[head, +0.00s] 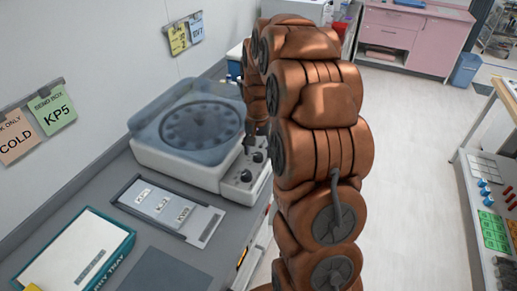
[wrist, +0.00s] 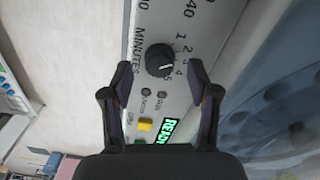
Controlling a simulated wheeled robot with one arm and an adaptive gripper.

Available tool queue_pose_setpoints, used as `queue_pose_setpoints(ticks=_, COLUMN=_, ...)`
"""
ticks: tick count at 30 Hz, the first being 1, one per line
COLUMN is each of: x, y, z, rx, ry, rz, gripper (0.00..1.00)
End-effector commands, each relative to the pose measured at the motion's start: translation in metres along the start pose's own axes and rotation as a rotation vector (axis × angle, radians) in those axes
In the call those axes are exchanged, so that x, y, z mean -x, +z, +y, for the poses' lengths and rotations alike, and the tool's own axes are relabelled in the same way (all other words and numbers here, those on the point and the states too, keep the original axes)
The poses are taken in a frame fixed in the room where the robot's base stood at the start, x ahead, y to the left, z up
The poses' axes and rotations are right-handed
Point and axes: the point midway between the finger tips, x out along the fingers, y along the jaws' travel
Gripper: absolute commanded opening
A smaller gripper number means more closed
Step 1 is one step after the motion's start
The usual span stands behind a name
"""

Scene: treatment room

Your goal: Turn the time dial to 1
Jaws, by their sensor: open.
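The time dial (wrist: 159,60) is a black round knob on a white panel, marked MINUTES, with numbers 1 to 5 along its right side. A short white pointer mark on the dial faces right and slightly down, roughly toward 4; the exact number is hard to read. My gripper (wrist: 161,78) is open, with one finger on each side of the dial's lower edge and nothing held. Whether the fingers touch the dial cannot be told. In the head view, the centrifuge (head: 172,160) has dark knobs on its front panel, and my arm partly hides that panel.
A yellow button (wrist: 145,124) and a green READY display (wrist: 172,130) sit below the dial. In the head view, a card holder (head: 205,229) and a teal-edged tray (head: 125,250) lie on the grey counter.

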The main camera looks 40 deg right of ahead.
Motion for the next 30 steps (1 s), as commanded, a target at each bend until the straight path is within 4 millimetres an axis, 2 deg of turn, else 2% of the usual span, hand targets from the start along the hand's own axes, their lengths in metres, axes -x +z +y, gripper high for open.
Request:
queue_pose_setpoints(ticks=6, x=-0.013, y=0.001, z=0.000, rx=0.001, ry=0.000, rz=-0.001, gripper=0.60)
queue_pose_setpoints(ticks=14, x=-0.015, y=0.000, z=0.000, rx=0.001, ry=0.000, rz=0.000, gripper=0.60)
queue_pose_setpoints(ticks=30, x=-0.014, y=0.000, z=-0.001, rx=0.001, ry=-0.001, rz=0.000, gripper=0.06)
